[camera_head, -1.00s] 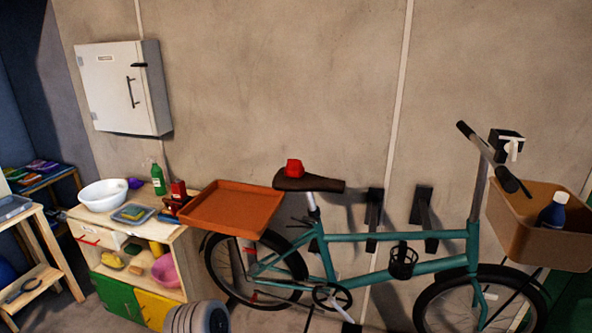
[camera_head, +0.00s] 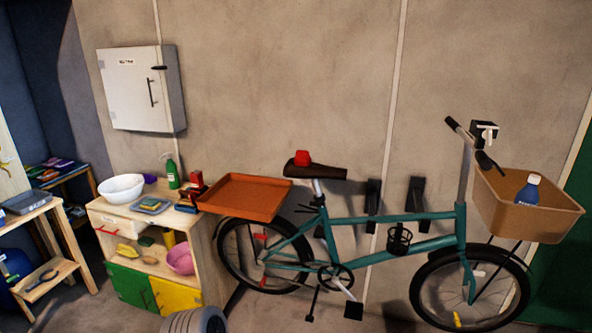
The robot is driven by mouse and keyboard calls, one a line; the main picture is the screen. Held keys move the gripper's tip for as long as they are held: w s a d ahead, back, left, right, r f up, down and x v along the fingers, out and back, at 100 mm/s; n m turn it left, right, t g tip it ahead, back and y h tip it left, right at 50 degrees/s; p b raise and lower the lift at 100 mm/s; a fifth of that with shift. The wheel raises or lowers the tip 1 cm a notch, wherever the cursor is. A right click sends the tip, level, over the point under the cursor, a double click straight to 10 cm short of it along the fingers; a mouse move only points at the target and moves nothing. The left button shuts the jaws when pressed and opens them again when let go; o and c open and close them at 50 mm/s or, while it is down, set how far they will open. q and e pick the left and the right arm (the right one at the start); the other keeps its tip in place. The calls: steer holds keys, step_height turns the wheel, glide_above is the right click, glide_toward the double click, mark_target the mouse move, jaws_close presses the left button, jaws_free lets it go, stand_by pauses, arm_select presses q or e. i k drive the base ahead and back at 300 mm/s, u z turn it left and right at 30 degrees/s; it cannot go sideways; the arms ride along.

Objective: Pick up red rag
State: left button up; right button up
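A small, bright red, lumpy thing (camera_head: 302,157), which looks like the red rag, sits on the rear part of the dark bicycle saddle (camera_head: 325,172). It is too small to make out folds. The saddle belongs to a teal bicycle (camera_head: 345,230) standing along the wall. Neither of my grippers shows in the head view.
An orange tray (camera_head: 243,207) is over the rear wheel. Left of it stands a wooden cabinet (camera_head: 207,244) with a white bowl (camera_head: 121,187) and a green bottle (camera_head: 173,174). A tan basket (camera_head: 545,224) holding a blue bottle (camera_head: 527,191) is at the right.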

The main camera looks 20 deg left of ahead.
mark_target(302, 158)
steer(key=u, duration=0.6)
steer(key=i, duration=0.7)
steer(key=u, duration=0.2)
